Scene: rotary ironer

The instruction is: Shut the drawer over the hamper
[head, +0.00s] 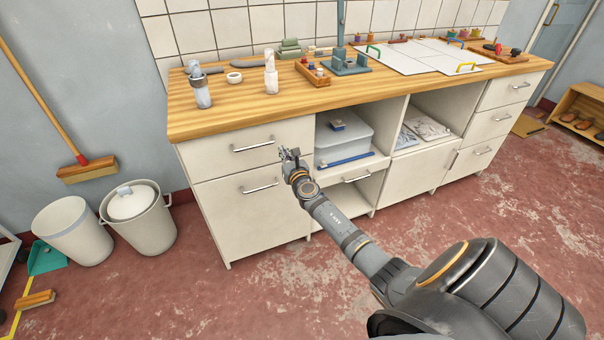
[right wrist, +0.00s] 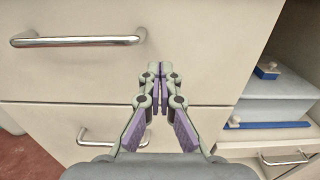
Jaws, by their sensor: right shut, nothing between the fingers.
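The drawer at the upper left of the cabinet has a cream front (head: 215,148) with a bar handle (head: 253,145). Its front looks flush or nearly flush with the larger front below it (head: 235,215), which has its own handle and seems to be the hamper. The drawer front also fills much of the right wrist view (right wrist: 80,75). My right gripper (head: 286,153) is shut and empty, in front of the drawer's right part. In the right wrist view its fingertips (right wrist: 159,70) point at the front, right of and below the handle. I cannot tell whether they touch. My left gripper is out of view.
The wooden worktop (head: 225,110) above carries bottles, trays and a white board. Right of the drawer is an open shelf with a grey-blue box (head: 340,138). A white bin (head: 70,232) and a lidded bin (head: 145,228) stand left. The red floor in front is clear.

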